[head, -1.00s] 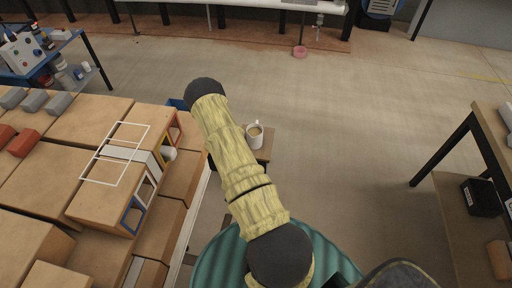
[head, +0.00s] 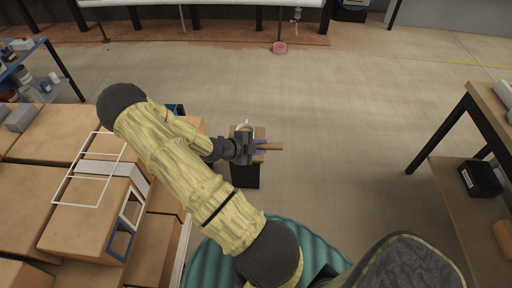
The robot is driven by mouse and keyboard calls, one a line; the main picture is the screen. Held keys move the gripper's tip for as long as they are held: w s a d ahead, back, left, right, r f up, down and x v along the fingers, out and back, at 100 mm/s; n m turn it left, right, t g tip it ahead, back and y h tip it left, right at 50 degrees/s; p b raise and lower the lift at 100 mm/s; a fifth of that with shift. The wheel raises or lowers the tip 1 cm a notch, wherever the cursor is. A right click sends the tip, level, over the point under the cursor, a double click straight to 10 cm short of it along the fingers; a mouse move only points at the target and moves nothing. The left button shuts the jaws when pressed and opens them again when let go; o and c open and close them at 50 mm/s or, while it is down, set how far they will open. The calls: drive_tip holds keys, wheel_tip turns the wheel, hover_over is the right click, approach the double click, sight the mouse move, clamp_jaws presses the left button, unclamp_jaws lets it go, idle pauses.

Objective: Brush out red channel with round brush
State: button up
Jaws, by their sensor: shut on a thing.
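My gripper (head: 262,146) is over a small stand, to the right of the bricks. It is shut on a wooden stick-like handle (head: 273,147) that points right. The handle may be the round brush; no bristles can be made out. The hollow bricks (head: 85,215) are tan blocks at the left. A blue-framed channel opening (head: 122,240) and a white-framed one (head: 131,207) show on the near brick's right end. No red channel is visible; my arm covers the brick ends farther back. The gripper is well apart from the visible openings.
A mug (head: 246,125) stands on the small stand (head: 245,176), close behind my gripper. White outline frames (head: 112,163) lie over the bricks. A workbench (head: 470,180) stands at the right and a blue cart (head: 40,80) at the far left. The floor between is clear.

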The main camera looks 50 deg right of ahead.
drive_tip(key=shift+w+a+r, duration=0.1)
idle(0.4)
drive_tip(key=shift+w+p, duration=0.15)
drive_tip(key=shift+p, duration=0.2)
drive_tip(key=shift+w+a+r+p, duration=0.1)
drive_tip(key=shift+w+a+p, duration=0.55)
drive_tip(key=shift+p, duration=0.15)
drive_tip(key=shift+w+a+p, duration=0.9)
drive_tip(key=shift+w+a, duration=0.65)
drive_tip(key=shift+w, duration=0.25)
drive_tip(key=o, duration=0.4)
drive_tip(key=shift+c, duration=1.4)
